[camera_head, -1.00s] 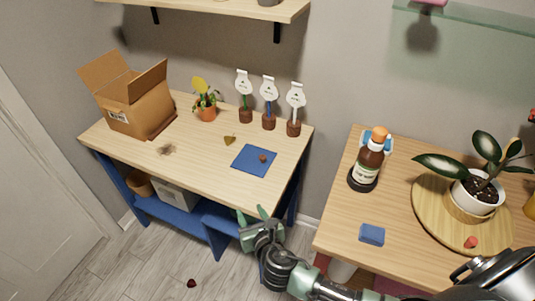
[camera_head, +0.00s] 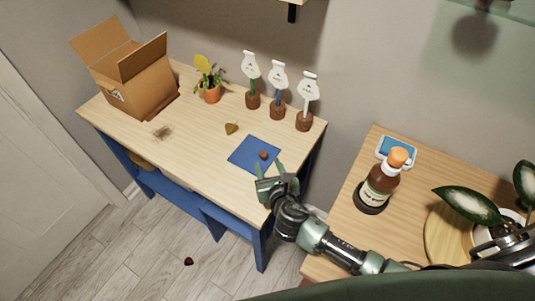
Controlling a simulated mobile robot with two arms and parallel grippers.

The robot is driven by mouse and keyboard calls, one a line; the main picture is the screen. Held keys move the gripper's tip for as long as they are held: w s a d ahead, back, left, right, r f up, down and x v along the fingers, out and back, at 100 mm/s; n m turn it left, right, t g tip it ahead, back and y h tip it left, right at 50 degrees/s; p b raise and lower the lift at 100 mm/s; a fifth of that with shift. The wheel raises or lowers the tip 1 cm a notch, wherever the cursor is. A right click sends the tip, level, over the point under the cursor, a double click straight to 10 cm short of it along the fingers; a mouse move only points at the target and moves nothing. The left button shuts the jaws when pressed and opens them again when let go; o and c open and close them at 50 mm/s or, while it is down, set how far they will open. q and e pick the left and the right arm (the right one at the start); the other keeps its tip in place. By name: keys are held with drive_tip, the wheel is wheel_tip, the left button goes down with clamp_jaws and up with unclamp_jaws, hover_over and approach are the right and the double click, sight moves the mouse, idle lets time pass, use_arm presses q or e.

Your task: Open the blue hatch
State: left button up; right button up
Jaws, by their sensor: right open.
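The blue hatch (camera_head: 250,153) is a flat blue square in the wooden top of the left table, near its front right corner. A small round brown knob (camera_head: 263,155) sits on it, and the hatch looks flat and shut. My right gripper (camera_head: 270,169) is open and empty. Its fingertips are just beside the hatch's front right corner, by the table's edge; I cannot tell whether they touch. My left gripper is not in view.
Three plant markers on brown bases (camera_head: 277,112) stand behind the hatch. A potted plant (camera_head: 211,93), a dry leaf (camera_head: 231,128) and an open cardboard box (camera_head: 138,88) are farther left. A brown bottle (camera_head: 380,183) stands on the right table.

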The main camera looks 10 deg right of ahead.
sight(264, 156)
drive_tip(key=x, duration=0.4)
drive_tip(key=shift+w+f, duration=0.25)
drive_tip(key=shift+w, duration=0.35)
clamp_jaws()
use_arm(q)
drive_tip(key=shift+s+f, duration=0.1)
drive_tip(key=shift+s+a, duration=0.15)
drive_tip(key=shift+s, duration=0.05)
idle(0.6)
